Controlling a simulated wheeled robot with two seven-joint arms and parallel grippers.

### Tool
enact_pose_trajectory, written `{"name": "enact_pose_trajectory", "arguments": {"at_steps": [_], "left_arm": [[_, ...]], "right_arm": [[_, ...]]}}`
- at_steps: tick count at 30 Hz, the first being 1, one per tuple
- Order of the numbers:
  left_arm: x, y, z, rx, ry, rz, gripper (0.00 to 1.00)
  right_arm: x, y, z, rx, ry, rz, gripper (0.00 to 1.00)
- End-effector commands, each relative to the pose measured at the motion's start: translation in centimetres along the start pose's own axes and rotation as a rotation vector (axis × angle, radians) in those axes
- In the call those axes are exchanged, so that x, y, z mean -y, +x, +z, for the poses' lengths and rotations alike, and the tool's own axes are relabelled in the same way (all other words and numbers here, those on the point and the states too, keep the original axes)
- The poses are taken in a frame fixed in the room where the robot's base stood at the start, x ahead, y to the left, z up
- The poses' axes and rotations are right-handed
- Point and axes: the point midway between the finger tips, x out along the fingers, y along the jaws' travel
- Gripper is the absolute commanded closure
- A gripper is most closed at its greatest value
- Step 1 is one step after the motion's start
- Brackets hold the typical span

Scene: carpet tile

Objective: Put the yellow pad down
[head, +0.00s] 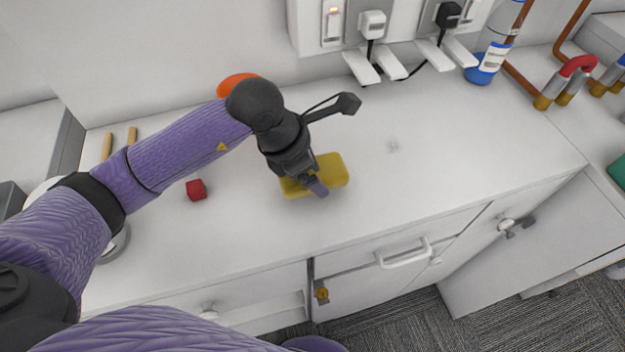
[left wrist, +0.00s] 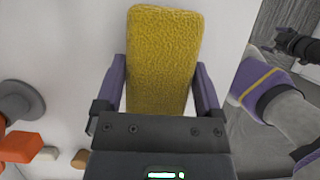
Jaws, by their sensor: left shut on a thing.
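The yellow pad (head: 332,172) is a rough-textured block over the white countertop, near its front edge in the head view. My left gripper (head: 308,187) reaches down from above and is shut on the pad. In the left wrist view the pad (left wrist: 163,60) stretches away between the two purple fingers of the gripper (left wrist: 160,95), one along each side. Whether the pad touches the counter or is just above it, I cannot tell. My right gripper does not show in the head view.
The white counter (head: 430,165) is clear right of the pad. A small red cube (head: 196,190) lies left of it. An orange thing (head: 236,84) is behind my arm. A blue-based bottle (head: 484,72) and pipes stand at the back right.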

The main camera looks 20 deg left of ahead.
Motion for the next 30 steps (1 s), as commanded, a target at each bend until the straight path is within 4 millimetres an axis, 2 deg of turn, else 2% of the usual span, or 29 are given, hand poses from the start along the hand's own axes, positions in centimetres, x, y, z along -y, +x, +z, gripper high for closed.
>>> {"name": "enact_pose_trajectory", "arguments": {"at_steps": [4, 12, 13, 14, 20, 23, 26, 30], "left_arm": [[0.1, 2.6, -1.2, -0.003, -0.001, -0.004, 0.7], [0.1, 2.7, -1.2, -0.002, 0.002, -0.002, 0.7], [0.1, 2.7, -1.2, -0.002, 0.002, -0.002, 0.09], [0.1, 2.7, -1.2, -0.002, 0.002, -0.002, 0.02], [0.1, 2.6, -1.2, -0.002, 0.002, -0.002, 0.0], [0.0, 2.0, -1.1, -0.001, 0.003, 0.0, 0.0], [-0.1, -0.3, -1.0, -0.001, 0.004, 0.003, 0.0], [-0.1, -4.5, -1.0, -0.001, 0.004, 0.004, 0.0]], "right_arm": [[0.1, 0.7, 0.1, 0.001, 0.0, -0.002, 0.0], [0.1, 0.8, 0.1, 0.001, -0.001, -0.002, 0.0], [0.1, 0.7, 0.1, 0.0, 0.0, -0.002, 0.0], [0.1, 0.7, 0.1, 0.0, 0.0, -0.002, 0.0], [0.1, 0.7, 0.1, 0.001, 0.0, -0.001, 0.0], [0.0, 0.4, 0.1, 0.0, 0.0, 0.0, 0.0], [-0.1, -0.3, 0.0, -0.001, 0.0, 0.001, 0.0], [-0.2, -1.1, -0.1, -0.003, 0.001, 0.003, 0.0]]}}
